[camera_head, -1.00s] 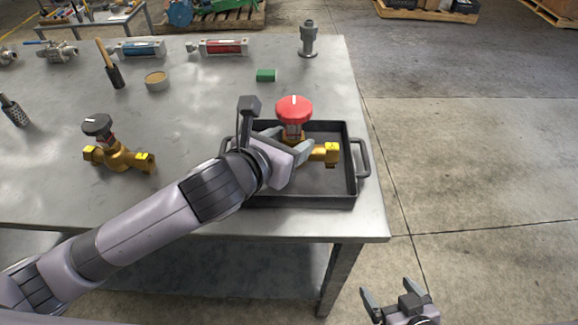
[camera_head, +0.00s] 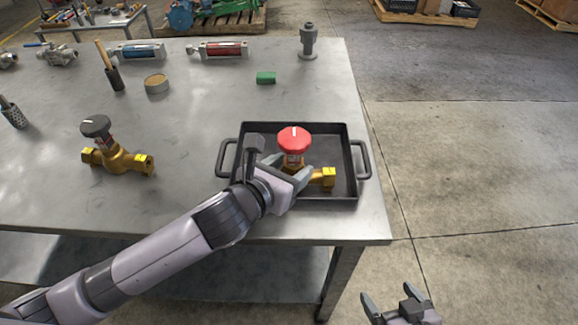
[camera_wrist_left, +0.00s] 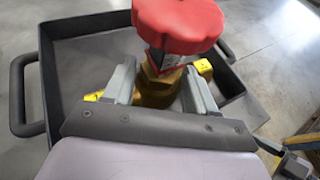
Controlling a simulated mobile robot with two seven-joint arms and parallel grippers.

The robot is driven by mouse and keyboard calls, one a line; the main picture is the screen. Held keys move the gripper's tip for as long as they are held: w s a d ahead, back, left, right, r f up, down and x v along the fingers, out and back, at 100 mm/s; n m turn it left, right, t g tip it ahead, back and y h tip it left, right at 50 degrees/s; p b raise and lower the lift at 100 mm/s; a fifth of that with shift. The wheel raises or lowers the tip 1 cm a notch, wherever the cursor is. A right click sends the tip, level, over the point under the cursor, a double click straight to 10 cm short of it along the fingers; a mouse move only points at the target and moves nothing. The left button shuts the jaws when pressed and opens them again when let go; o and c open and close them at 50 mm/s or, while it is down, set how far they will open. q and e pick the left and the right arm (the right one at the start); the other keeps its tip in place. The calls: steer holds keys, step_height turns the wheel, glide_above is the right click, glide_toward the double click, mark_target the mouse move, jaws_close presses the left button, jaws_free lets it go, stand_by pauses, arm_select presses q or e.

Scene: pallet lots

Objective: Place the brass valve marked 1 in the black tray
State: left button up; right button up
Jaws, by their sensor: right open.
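A brass valve with a red knob (camera_head: 294,139) bearing a small white upright stroke is inside the outline of the black tray (camera_head: 352,150). It is upright and low; I cannot tell whether it touches the tray floor. My left gripper (camera_head: 287,171) is shut on its brass body below the knob. In the left wrist view the fingers (camera_wrist_left: 160,90) lie on either side of the brass neck, and the red knob (camera_wrist_left: 180,22) is above them. A second brass valve with a black knob (camera_head: 118,158) lies on the table at left. My right gripper (camera_head: 397,304) is open and empty, off the table.
The tray stands near the table's right edge.

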arm_select(q)
steer(key=o, duration=0.3)
steer(key=shift+r, duration=0.15)
steer(key=v, duration=1.2)
stand_by(0.4)
